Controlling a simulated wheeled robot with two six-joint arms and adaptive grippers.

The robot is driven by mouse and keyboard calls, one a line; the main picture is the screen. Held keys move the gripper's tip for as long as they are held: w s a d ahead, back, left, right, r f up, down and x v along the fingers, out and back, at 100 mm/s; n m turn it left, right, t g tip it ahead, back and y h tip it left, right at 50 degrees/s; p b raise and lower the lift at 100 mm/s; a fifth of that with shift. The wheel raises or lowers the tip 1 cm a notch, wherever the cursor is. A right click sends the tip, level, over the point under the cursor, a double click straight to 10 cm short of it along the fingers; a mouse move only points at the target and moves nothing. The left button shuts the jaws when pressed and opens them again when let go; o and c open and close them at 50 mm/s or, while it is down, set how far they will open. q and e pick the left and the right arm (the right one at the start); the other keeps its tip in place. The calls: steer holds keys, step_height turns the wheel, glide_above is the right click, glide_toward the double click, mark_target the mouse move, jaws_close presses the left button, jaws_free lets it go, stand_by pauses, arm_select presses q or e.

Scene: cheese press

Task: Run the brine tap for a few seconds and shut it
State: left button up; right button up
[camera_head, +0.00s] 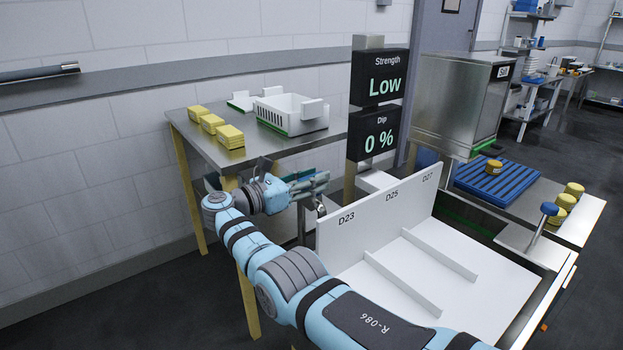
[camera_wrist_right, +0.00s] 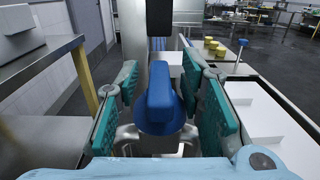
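In the right wrist view a blue tap handle (camera_wrist_right: 162,97) stands on a round blue base, with a metal body below it. My right gripper (camera_wrist_right: 163,100) has its teal fingers apart, one on each side of the handle. Gaps show between both fingers and the handle. In the head view my right gripper (camera_head: 318,183) is at the left of the white sorting tray, below the signs; it mostly hides the tap there. The signs read Strength Low (camera_head: 380,78) and Dip 0 % (camera_head: 378,134). No flow of brine can be seen. My left gripper is not in view.
A metal table (camera_head: 190,135) behind holds yellow blocks (camera_head: 229,136) and a white crate (camera_head: 290,112). A divided white tray (camera_head: 400,257) lies right of the gripper. Beyond are a steel tank (camera_head: 460,100), a blue slatted tray (camera_head: 496,183) and a blue-topped post (camera_head: 549,209).

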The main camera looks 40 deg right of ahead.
step_height(320, 180, up, 10)
stand_by(0.4)
steer(key=shift+r, duration=0.1)
